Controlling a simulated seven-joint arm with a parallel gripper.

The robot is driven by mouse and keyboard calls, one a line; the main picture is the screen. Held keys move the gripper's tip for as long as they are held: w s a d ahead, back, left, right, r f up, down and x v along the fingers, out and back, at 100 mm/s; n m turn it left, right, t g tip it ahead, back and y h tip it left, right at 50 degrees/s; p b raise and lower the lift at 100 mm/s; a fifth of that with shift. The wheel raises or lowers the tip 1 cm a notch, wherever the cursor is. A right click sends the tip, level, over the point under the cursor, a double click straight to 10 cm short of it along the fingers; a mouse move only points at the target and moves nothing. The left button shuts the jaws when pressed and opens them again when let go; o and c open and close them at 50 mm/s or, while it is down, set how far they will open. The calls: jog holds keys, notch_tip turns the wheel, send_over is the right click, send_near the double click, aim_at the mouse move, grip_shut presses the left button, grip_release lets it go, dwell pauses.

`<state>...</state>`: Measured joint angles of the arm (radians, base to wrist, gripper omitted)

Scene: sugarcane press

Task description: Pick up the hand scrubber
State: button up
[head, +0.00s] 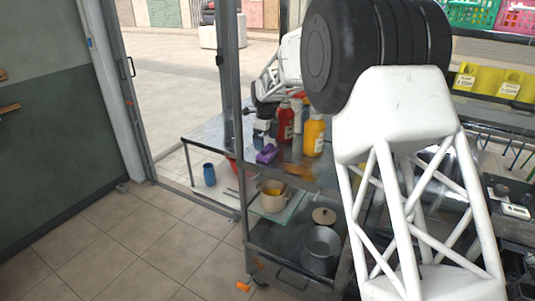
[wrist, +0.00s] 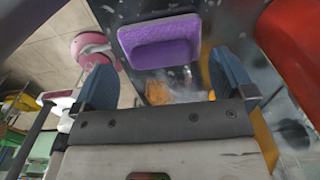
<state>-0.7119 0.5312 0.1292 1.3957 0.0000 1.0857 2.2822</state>
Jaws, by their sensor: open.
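The hand scrubber, seen as a purple block (head: 266,154), lies on the metal table top near its left part, in front of the bottles. In the wrist view the purple scrubber (wrist: 160,42) shows large, just beyond and between my fingertips, with a pale rim on its far side. My gripper (wrist: 163,78) is open, its two blue-grey fingers spread either side of the scrubber's near edge with nothing between them. In the head view my gripper (head: 263,140) is small and close above the scrubber, partly merged with it, so I cannot tell whether they touch.
A red bottle (head: 285,124) and a yellow-orange bottle (head: 314,136) stand close right of the scrubber. A blue cup (head: 209,174) stands to the left. A metal post (head: 231,100) rises left of my gripper.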

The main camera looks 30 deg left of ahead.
jog(key=shift+f, duration=1.4)
jog(key=c, duration=1)
jog(key=shift+r, duration=0.15)
jog(key=shift+r, duration=1.35)
jog(key=shift+s+d+r, duration=0.15)
jog(key=shift+r, duration=0.15)
jog(key=s+d, duration=0.3)
jog(key=s, duration=0.1)
jog(key=s+d+r, duration=0.1)
jog(key=s+d, duration=0.2)
jog(key=s, duration=0.1)
jog(key=s+d, duration=0.4)
jog(key=shift+r, duration=0.2)
